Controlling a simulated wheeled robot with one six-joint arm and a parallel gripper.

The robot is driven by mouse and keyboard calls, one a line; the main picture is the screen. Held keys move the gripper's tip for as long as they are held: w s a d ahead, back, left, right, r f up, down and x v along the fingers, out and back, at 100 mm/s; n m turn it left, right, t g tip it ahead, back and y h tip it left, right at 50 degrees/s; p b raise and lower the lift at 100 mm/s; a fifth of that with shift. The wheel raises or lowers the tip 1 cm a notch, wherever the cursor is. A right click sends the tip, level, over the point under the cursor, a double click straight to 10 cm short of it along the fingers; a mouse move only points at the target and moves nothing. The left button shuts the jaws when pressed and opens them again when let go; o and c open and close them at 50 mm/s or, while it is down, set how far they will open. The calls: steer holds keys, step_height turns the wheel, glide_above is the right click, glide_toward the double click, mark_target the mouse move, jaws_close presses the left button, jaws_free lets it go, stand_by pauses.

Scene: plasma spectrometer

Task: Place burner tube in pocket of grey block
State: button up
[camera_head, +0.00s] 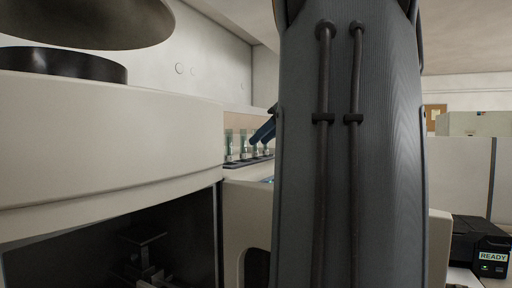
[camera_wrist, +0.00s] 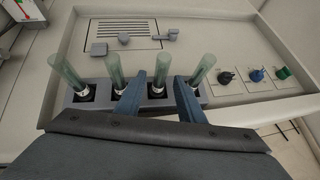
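In the wrist view several greenish glass burner tubes stand in a row in the pockets of the grey block (camera_wrist: 205,92): the far left tube (camera_wrist: 66,74), the second (camera_wrist: 114,68), the third (camera_wrist: 161,70) and the far right one (camera_wrist: 203,68). My gripper (camera_wrist: 158,80) is open, its two blue fingers on either side of the third tube with a gap to each side. The tubes look seated and lean slightly in the picture. In the head view the blue fingers of my gripper (camera_head: 264,131) show near the tubes, partly hidden by my arm.
Right of the block are a black knob (camera_wrist: 226,77), a blue knob (camera_wrist: 257,75) and a green knob (camera_wrist: 282,72). Behind it are a vent (camera_wrist: 127,29) and small grey parts (camera_wrist: 124,38). A large cream housing (camera_head: 110,140) fills the left of the head view.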

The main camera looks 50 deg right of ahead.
steer(key=b+v, duration=0.1)
steer(key=v, duration=0.7)
stand_by(0.5)
